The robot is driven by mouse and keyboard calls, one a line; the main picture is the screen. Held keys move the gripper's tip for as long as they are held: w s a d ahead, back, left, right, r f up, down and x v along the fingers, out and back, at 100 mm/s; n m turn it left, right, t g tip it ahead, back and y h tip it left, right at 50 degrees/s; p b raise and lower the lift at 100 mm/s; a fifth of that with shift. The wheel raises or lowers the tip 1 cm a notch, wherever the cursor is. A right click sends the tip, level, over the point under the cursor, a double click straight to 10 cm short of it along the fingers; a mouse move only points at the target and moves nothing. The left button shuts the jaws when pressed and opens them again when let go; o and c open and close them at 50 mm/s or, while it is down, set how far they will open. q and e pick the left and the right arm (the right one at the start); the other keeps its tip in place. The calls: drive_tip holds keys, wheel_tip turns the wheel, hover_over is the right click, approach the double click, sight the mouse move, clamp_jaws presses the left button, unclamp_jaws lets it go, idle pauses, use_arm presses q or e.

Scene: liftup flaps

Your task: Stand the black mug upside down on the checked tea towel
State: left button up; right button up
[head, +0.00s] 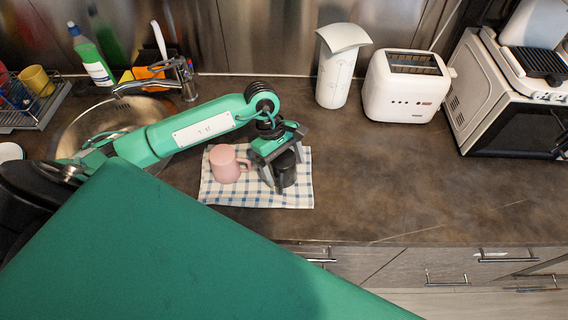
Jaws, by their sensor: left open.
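The black mug (287,172) is on the right half of the checked tea towel (240,195). It is partly hidden by my left gripper, and I cannot tell for sure which way up it is. My left gripper (281,176) is open and points down at the mug, with its fingers close around or beside it; contact is unclear. A pink mug (224,165) stands on the towel's left half, just left of the gripper. My right gripper is not in view.
The sink (75,125) with its tap (187,78) lies to the left. The counter right of the towel is clear.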

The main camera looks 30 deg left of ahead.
sight(282, 155)
use_arm(q)
drive_tip(key=shift+r+p, duration=0.8)
drive_tip(key=shift+p, duration=0.1)
drive_tip(key=shift+w+a+r+b, duration=0.3)
drive_tip(key=shift+a+r+b, duration=0.3)
drive_tip(key=shift+b, duration=0.45)
drive_tip(key=b+v, duration=0.2)
drive_tip(key=v, duration=0.8)
drive_tip(key=shift+d+b, duration=0.25)
drive_tip(key=shift+b, duration=0.1)
drive_tip(key=shift+s, duration=0.1)
